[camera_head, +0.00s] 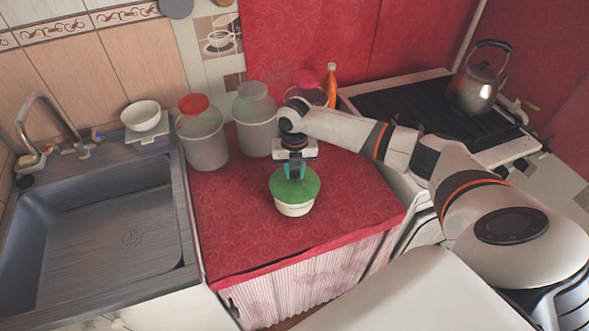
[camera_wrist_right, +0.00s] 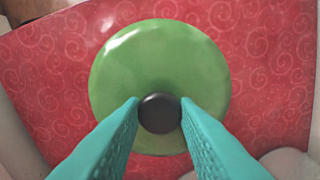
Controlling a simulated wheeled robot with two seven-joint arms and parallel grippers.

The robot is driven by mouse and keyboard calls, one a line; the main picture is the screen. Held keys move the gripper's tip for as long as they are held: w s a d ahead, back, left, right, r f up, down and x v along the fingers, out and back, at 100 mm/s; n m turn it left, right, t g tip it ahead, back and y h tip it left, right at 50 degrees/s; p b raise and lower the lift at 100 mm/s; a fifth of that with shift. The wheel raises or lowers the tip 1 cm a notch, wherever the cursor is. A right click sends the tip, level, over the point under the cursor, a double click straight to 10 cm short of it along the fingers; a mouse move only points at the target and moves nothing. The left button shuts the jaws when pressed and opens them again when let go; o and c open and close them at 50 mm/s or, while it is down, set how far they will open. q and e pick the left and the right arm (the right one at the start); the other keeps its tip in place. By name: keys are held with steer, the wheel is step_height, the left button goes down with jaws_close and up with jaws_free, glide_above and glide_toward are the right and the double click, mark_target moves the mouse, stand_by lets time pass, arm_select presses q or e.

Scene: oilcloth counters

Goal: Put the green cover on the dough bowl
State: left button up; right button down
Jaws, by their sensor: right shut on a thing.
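The green cover (camera_head: 303,187) lies over the top of the cream dough bowl (camera_head: 294,209), which stands on the red oilcloth counter. In the right wrist view the green cover (camera_wrist_right: 195,70) is round with a dark knob (camera_wrist_right: 160,113) in its middle. My right gripper (camera_head: 295,170) comes down from above, and its teal fingers (camera_wrist_right: 160,115) are shut on the knob. Whether the cover rests fully on the rim cannot be told; the bowl is hidden under it in the wrist view. My left gripper is not in view.
Behind the bowl stand a bucket with a red lid (camera_head: 203,135) and a bucket with a grey lid (camera_head: 255,120). A sink (camera_head: 100,235) is at the left. A stove with a kettle (camera_head: 478,85) is at the right. The oilcloth (camera_head: 240,235) in front is clear.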

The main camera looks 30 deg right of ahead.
steer(key=shift+r+p, duration=0.1)
steer(key=shift+p, duration=0.25)
steer(key=shift+f, duration=0.4)
stand_by(0.5)
steer(key=c, duration=1)
jaws_free()
steer(key=shift+c, duration=0.2)
step_height(320, 180, up, 6)
steer(key=p, duration=0.6)
